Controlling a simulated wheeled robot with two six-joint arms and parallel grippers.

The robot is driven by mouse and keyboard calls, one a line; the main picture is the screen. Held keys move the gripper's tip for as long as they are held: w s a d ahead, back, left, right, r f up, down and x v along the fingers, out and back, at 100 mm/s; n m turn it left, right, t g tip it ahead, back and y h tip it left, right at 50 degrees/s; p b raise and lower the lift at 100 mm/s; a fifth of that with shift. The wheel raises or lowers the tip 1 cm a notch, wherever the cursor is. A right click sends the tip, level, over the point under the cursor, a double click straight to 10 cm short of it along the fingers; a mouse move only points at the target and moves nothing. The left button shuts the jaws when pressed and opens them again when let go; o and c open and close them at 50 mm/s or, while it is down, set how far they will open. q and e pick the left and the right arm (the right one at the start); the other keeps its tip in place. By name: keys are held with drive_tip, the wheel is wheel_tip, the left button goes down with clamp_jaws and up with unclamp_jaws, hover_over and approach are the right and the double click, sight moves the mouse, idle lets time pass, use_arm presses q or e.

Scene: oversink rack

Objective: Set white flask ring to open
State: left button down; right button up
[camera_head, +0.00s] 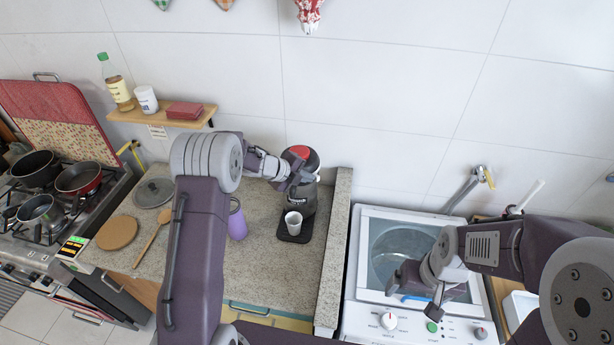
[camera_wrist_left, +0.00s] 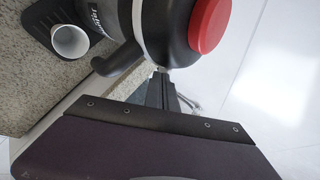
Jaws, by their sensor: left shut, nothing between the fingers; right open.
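A black flask-like appliance with a red lid (camera_head: 300,153) stands on the counter against the wall. In the left wrist view its red lid (camera_wrist_left: 209,24) is close up, with a pale ring (camera_wrist_left: 139,28) around the black body. I cannot tell the ring's setting. My left gripper (camera_head: 293,180) is shut and empty at the appliance's left side in the head view; contact is unclear. The wrist view shows its dark fingers (camera_wrist_left: 162,90) just below the black body and handle. My right gripper (camera_head: 436,300) is open and empty above the washing machine.
A white cup (camera_head: 293,223) stands on the appliance's black base (camera_head: 294,236). A purple bottle (camera_head: 237,222) is partly behind my left arm. The washing machine (camera_head: 362,290) is at right, the stove with pans at left. A wooden spoon (camera_head: 152,238) lies on the counter.

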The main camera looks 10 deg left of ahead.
use_arm(q)
drive_tip(key=shift+d, duration=0.1)
drive_tip(key=shift+w+d+n+b, duration=0.15)
drive_tip(key=shift+d+n+b, duration=0.1)
drive_tip(key=shift+n+b, duration=0.15)
drive_tip(key=shift+d+t+y, duration=0.1)
drive_tip(key=shift+t+y, duration=0.2)
drive_tip(key=shift+y, duration=0.1)
drive_tip(key=n+b, duration=0.1)
drive_tip(key=w+d+n+y+b, duration=0.1)
drive_tip(key=shift+w+d+f+t+b, duration=0.1)
drive_tip(key=shift+d+f+t+b, duration=0.2)
drive_tip(key=shift+t, duration=0.1)
drive_tip(key=w+d+n+y+b, duration=0.2)
drive_tip(key=w+n+y+b, duration=0.2)
drive_tip(key=w+n+y, duration=0.2)
drive_tip(key=shift+w+d+r+n+t+b, duration=0.25)
drive_tip(key=shift+w+d+n+t+b, duration=0.1)
drive_tip(key=shift+n, duration=0.65)
drive_tip(key=shift+a, duration=0.1)
